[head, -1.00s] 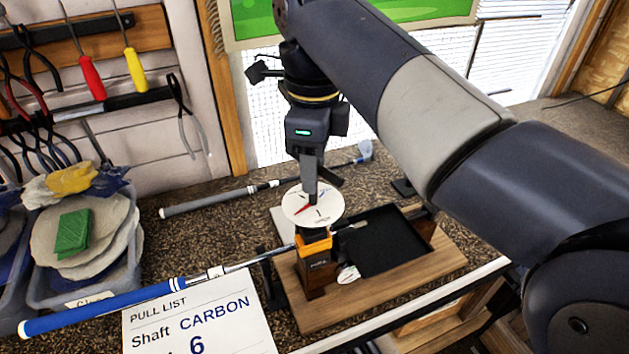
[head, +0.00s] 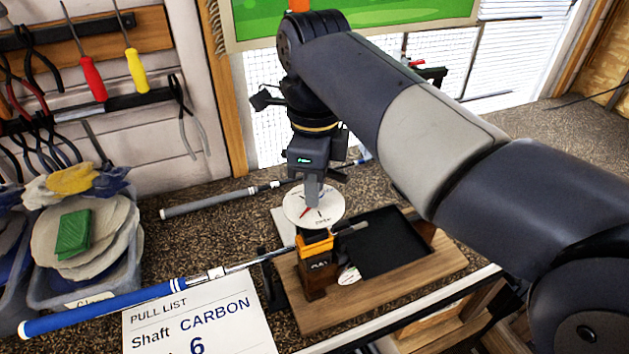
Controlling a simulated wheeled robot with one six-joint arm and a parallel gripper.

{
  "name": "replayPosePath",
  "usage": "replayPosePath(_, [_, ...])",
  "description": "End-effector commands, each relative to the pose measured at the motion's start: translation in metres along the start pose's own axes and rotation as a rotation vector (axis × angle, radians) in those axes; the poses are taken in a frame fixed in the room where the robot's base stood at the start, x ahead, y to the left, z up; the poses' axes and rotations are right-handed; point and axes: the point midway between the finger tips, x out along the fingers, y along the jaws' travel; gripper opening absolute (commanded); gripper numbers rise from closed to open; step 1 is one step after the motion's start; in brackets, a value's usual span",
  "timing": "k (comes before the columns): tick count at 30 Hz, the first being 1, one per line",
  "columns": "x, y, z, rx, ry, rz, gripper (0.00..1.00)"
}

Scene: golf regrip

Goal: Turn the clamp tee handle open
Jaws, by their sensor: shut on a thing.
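My gripper (head: 312,203) points down at the middle of the dial and is shut. The tee handle is hidden between and behind its fingers, so its angle cannot be read. A golf club with a blue grip (head: 110,304) lies across the bench, its steel shaft running into the clamp.
A black tray (head: 385,240) sits on the wooden base (head: 340,307) right of the clamp. A second club with a grey grip (head: 205,203) lies behind. A pull list card (head: 235,328) reads "Shaft CARBON 6". A bin (head: 95,292) with gloves and pads stands at left.

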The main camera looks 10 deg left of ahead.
Motion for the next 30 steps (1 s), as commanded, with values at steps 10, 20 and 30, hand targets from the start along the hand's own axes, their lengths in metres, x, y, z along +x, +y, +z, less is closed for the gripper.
replayPosePath(10, [-0.0001, 0.0003, -0.0005, -0.006, 0.002, 0.002, 0.0])
replayPosePath(20, [-0.002, 0.0002, -0.0006, -0.132, 0.003, 0.004, 0.0])
replayPosePath(30, [-0.0024, -0.0002, -0.0007, -0.431, 0.004, 0.005, 0.0])
